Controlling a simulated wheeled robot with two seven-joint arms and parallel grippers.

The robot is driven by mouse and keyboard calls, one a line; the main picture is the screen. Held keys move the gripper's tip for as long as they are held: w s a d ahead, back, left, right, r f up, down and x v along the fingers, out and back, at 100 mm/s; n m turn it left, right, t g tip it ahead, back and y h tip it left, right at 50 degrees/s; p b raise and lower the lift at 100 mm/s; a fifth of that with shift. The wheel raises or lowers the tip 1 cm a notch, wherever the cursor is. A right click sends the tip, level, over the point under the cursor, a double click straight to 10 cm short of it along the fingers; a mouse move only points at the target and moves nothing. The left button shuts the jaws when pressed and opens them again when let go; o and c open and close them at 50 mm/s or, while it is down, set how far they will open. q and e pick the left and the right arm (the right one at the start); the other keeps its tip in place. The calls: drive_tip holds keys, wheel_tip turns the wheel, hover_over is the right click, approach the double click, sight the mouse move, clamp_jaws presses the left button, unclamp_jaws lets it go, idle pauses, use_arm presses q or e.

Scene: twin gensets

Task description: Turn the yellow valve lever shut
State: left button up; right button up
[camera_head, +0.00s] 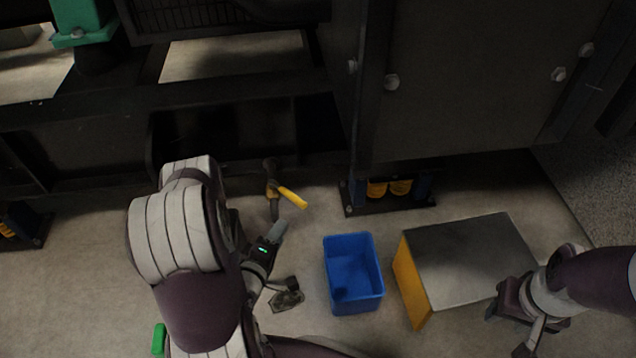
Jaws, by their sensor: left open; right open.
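The yellow valve lever (292,197) sticks out to the right and slightly down from a small dark valve (271,187) on a pipe at the foot of the dark genset frame. My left gripper (287,261) is below the lever in the picture, apart from it. Its fingers are spread and nothing shows between them. My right gripper (504,333) is at the lower right, open and empty, in front of the yellow-sided box and far from the lever.
A blue open bin (352,272) stands on the floor right of my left gripper. A box with a grey top (468,258) and yellow side stands further right. The genset's dark panel (460,80) and frame close off the back. Blue and yellow mounts (388,190) sit under it.

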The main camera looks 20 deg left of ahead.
sight(293, 196)
use_arm(q)
drive_tip(key=shift+n+t, duration=0.5)
drive_tip(key=shift+n, duration=0.2)
drive_tip(key=w+b, duration=0.2)
drive_tip(key=w, duration=0.2)
drive_tip(key=w+a+b, duration=0.1)
drive_tip(key=w+b, duration=0.1)
drive_tip(key=w, duration=0.2)
drive_tip(key=w+f+b, duration=0.1)
drive_tip(key=w+b, duration=0.1)
drive_tip(key=w, duration=0.2)
drive_tip(key=shift+a+b, duration=0.3)
drive_tip(key=shift+b, duration=0.1)
drive_tip(key=shift+w+r, duration=0.15)
drive_tip(key=shift+w, duration=0.1)
drive_tip(key=shift+c, duration=0.3)
clamp_jaws()
